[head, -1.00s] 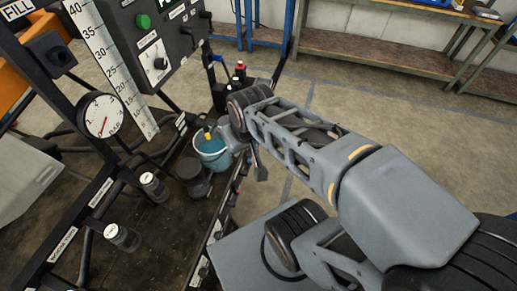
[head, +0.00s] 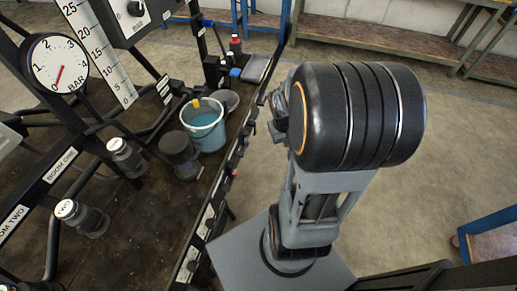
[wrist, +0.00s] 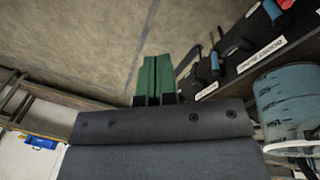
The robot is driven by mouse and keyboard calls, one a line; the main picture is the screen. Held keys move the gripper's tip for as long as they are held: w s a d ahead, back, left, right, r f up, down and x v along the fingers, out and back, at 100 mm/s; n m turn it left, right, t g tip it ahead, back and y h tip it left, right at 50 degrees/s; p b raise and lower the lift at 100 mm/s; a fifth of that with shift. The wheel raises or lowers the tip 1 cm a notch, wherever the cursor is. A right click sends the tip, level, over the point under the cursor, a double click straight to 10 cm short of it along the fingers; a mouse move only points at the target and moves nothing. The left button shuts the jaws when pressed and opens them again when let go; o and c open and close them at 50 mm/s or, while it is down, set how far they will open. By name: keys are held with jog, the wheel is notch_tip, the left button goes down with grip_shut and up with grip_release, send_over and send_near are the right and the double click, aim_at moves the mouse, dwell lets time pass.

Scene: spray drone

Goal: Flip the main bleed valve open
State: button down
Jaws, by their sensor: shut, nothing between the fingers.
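In the wrist view my gripper (wrist: 157,78) has its two green fingers pressed together with nothing between them. In the head view the fingers are hidden behind my arm. Beside the gripper in the wrist view, a dark rail carries several small valves with labels under them. One blue valve handle (wrist: 215,61) is to the right of the fingertips, apart from them. The labels are upside down and too small to read surely, so I cannot tell which is the main bleed valve.
A bucket of blue liquid (head: 204,124) stands on the dark rack bed, beside a dark cup (head: 180,155). It fills the right of the wrist view (wrist: 290,100). A pressure gauge (head: 58,63) reads near zero. Open floor (head: 450,150) lies to the right.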

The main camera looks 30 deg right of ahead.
jog(key=w+d+f+n+t+b, duration=0.1)
jog(key=d+f+n+t+b, duration=0.25)
jog(key=f, duration=0.65)
jog(key=w+d+f+n+t+b, duration=0.1)
jog(key=d+f+n+b, duration=0.25)
jog(key=d+f, duration=0.4)
jog(key=w+d+f+n+t+b, duration=0.2)
jog(key=d+f+b, duration=0.2)
jog(key=f, duration=0.7)
jog(key=w+a+r+n+t+y+b, duration=0.1)
jog(key=w+a+r+n+t+y, duration=0.1)
jog(key=n, duration=0.4)
jog(key=w+a+r+n+t+y, duration=0.2)
jog(key=a+r+n+t+y, duration=0.2)
jog(key=a+n+t+y, duration=0.2)
jog(key=shift+w+a+r+n+y+b, duration=0.3)
jog(key=shift+a+r+n+y+b, duration=0.1)
jog(key=shift+a+n+y, duration=0.35)
jog(key=w+d+b+x, duration=0.1)
jog(key=d+b+x, duration=0.1)
jog(key=x, duration=1)
jog(key=shift+w+f+b, duration=0.35)
jog(key=shift+w+b, duration=0.1)
jog(key=shift+b, duration=0.25)
